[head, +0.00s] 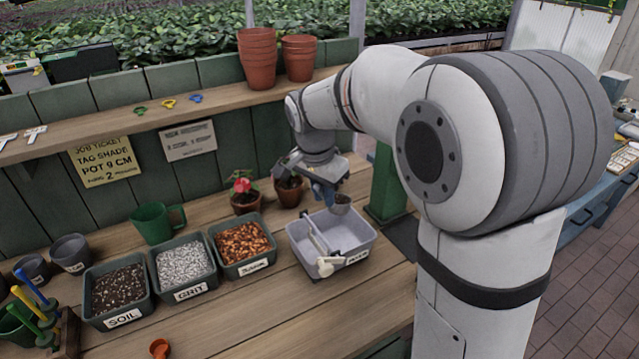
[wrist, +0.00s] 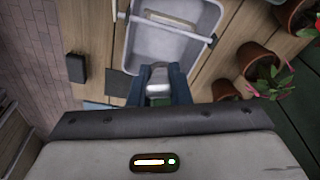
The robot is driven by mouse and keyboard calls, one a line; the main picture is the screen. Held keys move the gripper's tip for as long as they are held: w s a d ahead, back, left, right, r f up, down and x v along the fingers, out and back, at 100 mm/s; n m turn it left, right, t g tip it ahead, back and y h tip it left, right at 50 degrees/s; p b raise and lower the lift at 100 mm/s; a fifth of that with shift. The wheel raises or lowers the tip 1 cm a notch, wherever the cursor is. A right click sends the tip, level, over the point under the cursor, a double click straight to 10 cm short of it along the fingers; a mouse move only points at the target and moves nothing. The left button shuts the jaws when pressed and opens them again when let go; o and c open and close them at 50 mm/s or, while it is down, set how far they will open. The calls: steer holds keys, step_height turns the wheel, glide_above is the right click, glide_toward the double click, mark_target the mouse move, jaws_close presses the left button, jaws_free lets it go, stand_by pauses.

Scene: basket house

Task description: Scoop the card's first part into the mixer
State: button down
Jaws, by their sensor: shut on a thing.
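My gripper (head: 325,188) is shut on a small grey scoop (head: 341,204), above the back part of the grey mixer tub (head: 362,240). The wrist view shows the gripper's blue fingers (wrist: 159,88) around the scoop (wrist: 158,75), just beside the tub rim (wrist: 131,50). I cannot tell what the scoop holds. The tub has a crossbar with a pale handle and shows no clear fill. A grey card (head: 188,140) hangs on the back boards; its small text is unreadable. Bins of dark soil (head: 118,290), pale grit (head: 184,264) and orange-brown chunks (head: 242,242) stand left of the tub.
A yellow job ticket (head: 103,161) hangs beside the card. Potted plants (head: 245,196) stand close behind the tub.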

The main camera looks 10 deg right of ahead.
mark_target(346, 202)
steer(key=w+d+g+y+p, duration=0.1)
steer(key=d+g+y+p, duration=0.1)
steer(key=p, duration=0.2)
steer(key=shift+w+r, duration=0.1)
steer(key=shift+w, duration=0.1)
steer(key=w+d+g+y+p, duration=0.1)
steer(key=y+p, duration=0.1)
steer(key=p, duration=0.2)
steer(key=w+d+g+y+p, duration=0.1)
steer(key=g+p, duration=0.1)
steer(key=p, duration=0.2)
steer(key=shift+w+d+g+y, duration=0.3)
steer(key=shift+w+y, duration=0.05)
steer(key=shift+y, duration=0.05)
steer(key=shift+w+d+g+y+p, duration=0.35)
steer(key=shift+d+g+y+p, duration=0.05)
steer(key=shift+g+y+p, duration=0.1)
steer(key=shift+w+d+f, duration=0.2)
steer(key=shift+f, duration=0.05)
steer(key=shift+w+d+r+g+y, duration=0.1)
steer(key=shift+w+d+g+y, duration=0.05)
steer(key=shift+g+y, duration=0.25)
steer(key=shift+b, duration=0.45)
